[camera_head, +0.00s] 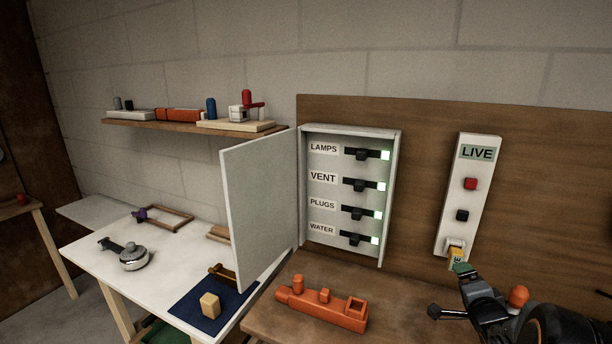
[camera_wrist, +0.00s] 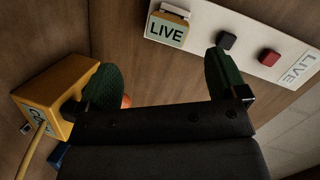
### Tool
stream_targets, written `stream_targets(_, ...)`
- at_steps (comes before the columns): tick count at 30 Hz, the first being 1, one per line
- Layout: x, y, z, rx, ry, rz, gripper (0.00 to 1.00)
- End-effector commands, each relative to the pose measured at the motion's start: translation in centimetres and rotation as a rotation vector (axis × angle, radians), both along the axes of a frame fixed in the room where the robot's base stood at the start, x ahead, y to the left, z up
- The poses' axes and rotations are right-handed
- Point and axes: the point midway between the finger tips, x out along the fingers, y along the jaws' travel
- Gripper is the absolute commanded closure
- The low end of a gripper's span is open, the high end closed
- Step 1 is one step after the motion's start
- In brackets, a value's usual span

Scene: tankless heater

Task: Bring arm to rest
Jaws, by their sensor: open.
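My gripper (camera_head: 462,268) is at the lower right in the head view, just below the white LIVE panel (camera_head: 482,185). In the wrist view my gripper (camera_wrist: 165,80) has its two green-padded fingers wide apart with nothing between them. Beyond the fingers is the panel (camera_wrist: 208,22), with a black button (camera_wrist: 227,40), a red button (camera_wrist: 269,57) and a yellow block marked LIVE (camera_wrist: 168,29) at its end. The yellow block (camera_head: 456,256) also shows at the panel's foot in the head view, partly hidden by my gripper.
A grey breaker box (camera_head: 393,190) has its door (camera_head: 262,205) swung open. An orange tool (camera_head: 322,305) lies on the brown bench (camera_head: 262,322) below. A yellow box (camera_wrist: 42,105) with a cord is close to the left finger. A white table (camera_head: 90,245) stands left.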

Motion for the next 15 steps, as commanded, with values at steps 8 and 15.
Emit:
stream_targets(8, -2.8, 9.9, 0.8, -0.464, 0.557, 0.156, 0.09)
stream_targets(15, -9.7, 18.7, -0.1, -0.678, 0.902, 0.586, 0.09)
